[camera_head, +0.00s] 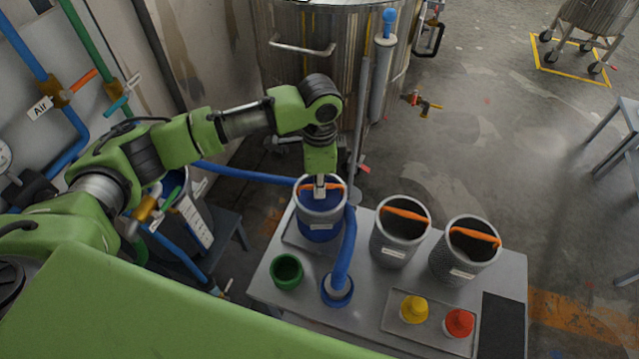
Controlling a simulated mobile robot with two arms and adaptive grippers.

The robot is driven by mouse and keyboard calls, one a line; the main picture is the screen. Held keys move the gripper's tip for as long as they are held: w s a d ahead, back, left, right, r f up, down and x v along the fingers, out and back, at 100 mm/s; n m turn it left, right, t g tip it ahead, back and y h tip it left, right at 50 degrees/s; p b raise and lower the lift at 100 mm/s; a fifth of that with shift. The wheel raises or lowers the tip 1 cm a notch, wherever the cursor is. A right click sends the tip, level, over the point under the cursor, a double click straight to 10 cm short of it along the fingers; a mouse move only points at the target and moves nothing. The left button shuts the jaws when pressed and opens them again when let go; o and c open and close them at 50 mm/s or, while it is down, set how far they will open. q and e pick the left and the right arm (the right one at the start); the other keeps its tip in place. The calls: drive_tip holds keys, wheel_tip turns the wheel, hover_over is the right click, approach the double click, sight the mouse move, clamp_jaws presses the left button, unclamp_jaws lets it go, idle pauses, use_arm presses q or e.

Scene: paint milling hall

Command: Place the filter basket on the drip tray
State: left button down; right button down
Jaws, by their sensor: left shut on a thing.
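My left gripper (320,184) points straight down and is shut on the orange handle of a grey filter basket (308,213). The basket is upright, with a pale label on its side and blue showing inside and around its lower part. It is over a flat grey tray (296,238) at the table's back left, which looks like the drip tray. The basket hides much of the tray, and I cannot tell whether it touches it. My right gripper is not in view.
Two more baskets with orange handles (393,250) (458,266) stand on the grey table (358,300). A blue hose (345,250) runs beside the held basket. A green cup (287,271) is in front. Another tray (437,325) holds yellow and red caps. A steel tank (330,60) stands behind.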

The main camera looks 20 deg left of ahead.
use_arm(q)
drive_tip(key=c, duration=2.2)
unclamp_jaws()
drive_tip(key=shift+f, duration=0.15)
drive_tip(key=shift+c, duration=0.2)
wheel_tip(320, 180, up, 12)
drive_tip(key=b, duration=0.2)
drive_tip(key=shift+r, duration=0.2)
drive_tip(key=shift+f, duration=0.1)
